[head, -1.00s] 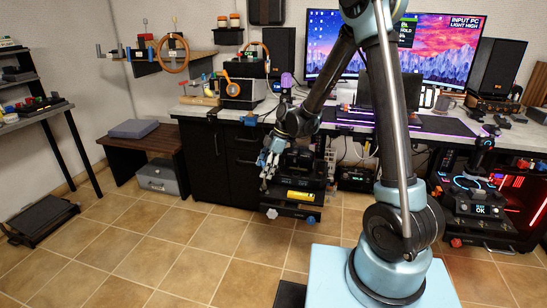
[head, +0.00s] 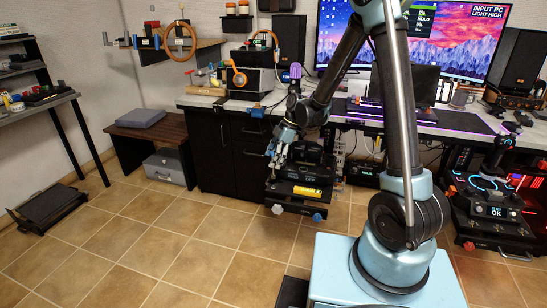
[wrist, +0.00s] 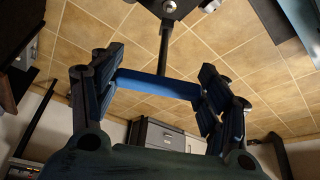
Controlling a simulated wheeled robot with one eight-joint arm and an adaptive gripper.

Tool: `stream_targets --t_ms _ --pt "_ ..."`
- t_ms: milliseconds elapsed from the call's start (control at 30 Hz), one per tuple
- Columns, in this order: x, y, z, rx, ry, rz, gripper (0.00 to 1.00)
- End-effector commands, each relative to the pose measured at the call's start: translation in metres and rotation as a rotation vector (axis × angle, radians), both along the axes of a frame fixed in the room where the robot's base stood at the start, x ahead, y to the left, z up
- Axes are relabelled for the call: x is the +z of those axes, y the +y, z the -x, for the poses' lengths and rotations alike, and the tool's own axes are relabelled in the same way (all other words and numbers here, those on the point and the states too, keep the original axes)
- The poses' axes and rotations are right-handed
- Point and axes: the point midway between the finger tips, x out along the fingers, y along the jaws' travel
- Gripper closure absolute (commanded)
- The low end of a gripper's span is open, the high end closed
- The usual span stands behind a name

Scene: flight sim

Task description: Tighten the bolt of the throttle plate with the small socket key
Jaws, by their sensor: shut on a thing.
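My gripper (wrist: 160,85) is shut on the blue crossbar handle (wrist: 150,85) of a socket key. The key's dark shaft (wrist: 164,50) runs up in the wrist view to a dark block with a round silver bolt-like part (wrist: 170,6), cut off by the top edge. I cannot tell whether the shaft's end is seated on it. In the head view my gripper (head: 277,158) hangs beside a black unit (head: 306,172) under the desk, with a yellow label (head: 307,192). The key is too small to make out there. I cannot tell which part is the throttle plate.
A low wooden bench (head: 150,135) holds a grey case. The tiled floor (head: 170,235) in front is clear.

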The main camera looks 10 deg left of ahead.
Motion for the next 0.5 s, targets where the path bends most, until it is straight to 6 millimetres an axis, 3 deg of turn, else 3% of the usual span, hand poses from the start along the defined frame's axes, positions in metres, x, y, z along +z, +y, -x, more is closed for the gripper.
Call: stream_targets --t_ms 500 --pt "-0.032 0.002 0.001 0.002 0.0 0.0 0.65"
